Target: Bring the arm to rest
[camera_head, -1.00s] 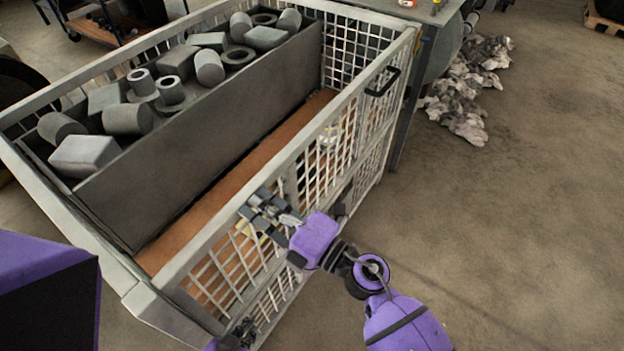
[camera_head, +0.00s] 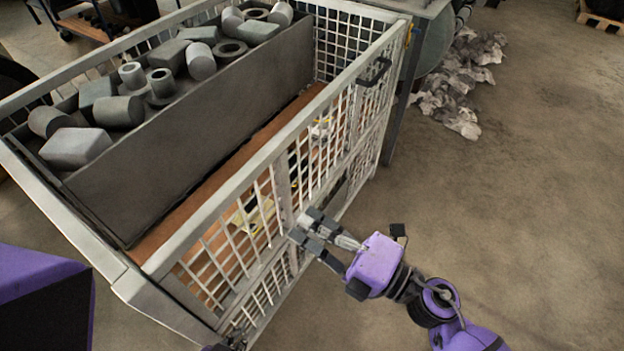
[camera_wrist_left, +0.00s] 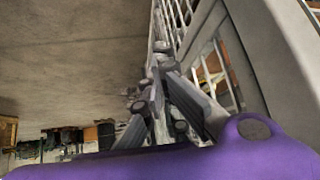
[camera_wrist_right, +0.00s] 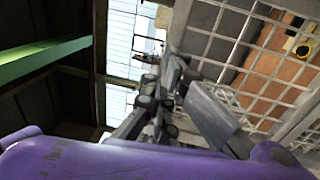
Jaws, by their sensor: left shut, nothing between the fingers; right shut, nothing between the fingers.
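My right gripper (camera_head: 310,228) is shut and empty, just outside the near mesh side of the cage (camera_head: 215,225). It overlaps the mesh in the head view, and I cannot tell whether it touches. In the right wrist view, its fingers (camera_wrist_right: 155,75) are close together with white mesh beside them. My left gripper (camera_head: 232,342) shows only in part at the bottom edge of the head view, low beside the cage's near corner. In the left wrist view, its fingers (camera_wrist_left: 160,60) are shut and empty alongside the mesh.
The cage has a grey divider (camera_head: 190,150) with several grey metal parts behind it. Small yellow items (camera_head: 252,215) lie on its brown floor. A table (camera_head: 408,75) stands at its far end, with crumpled rags (camera_head: 455,85) beside it. The floor at right (camera_head: 540,180) is clear.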

